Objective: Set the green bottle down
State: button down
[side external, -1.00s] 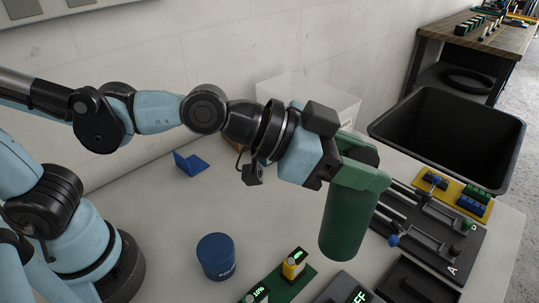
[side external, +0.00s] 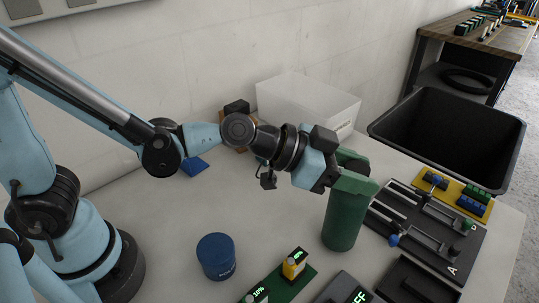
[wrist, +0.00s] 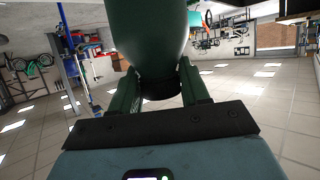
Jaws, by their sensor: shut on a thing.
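The green bottle (side external: 343,222) is upright in the side external view, at the right of the middle of the pale table. My gripper (side external: 355,181) is shut on its upper part, with green fingers on both sides. The bottle's base is at or very near the tabletop; I cannot tell whether it touches. In the wrist view the bottle (wrist: 147,35) fills the top centre, between the fingers of my gripper (wrist: 160,85). The fingers hide part of the bottle's top.
A blue cylinder (side external: 216,256) stands to the left. A green board (side external: 283,283) with lit displays lies in front. A black fixture board (side external: 470,245) is close on the right. A white box (side external: 308,103) and a black bin (side external: 450,135) are behind. Clear table lies left of the bottle.

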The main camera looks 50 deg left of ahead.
jog(key=shift+f, duration=0.45)
jog(key=c, duration=0.5)
grip_release()
jog(key=shift+c, duration=0.2)
jog(key=shift+s+a+r, duration=0.35)
jog(key=shift+s+a, duration=0.05)
jog(key=shift+a, duration=0.05)
jog(key=shift+v, duration=5.3)
jog(key=a+f+n+g+y, duration=0.1)
jog(key=a+f+n+y, duration=0.2)
jog(key=a, duration=0.5)
jog(key=a+f+n+g+y, duration=0.1)
jog(key=a+f+n+y, duration=0.2)
jog(key=a+n+y, duration=0.3)
jog(key=s+a, duration=0.1)
jog(key=a, duration=0.2)
jog(key=shift+a, duration=0.15)
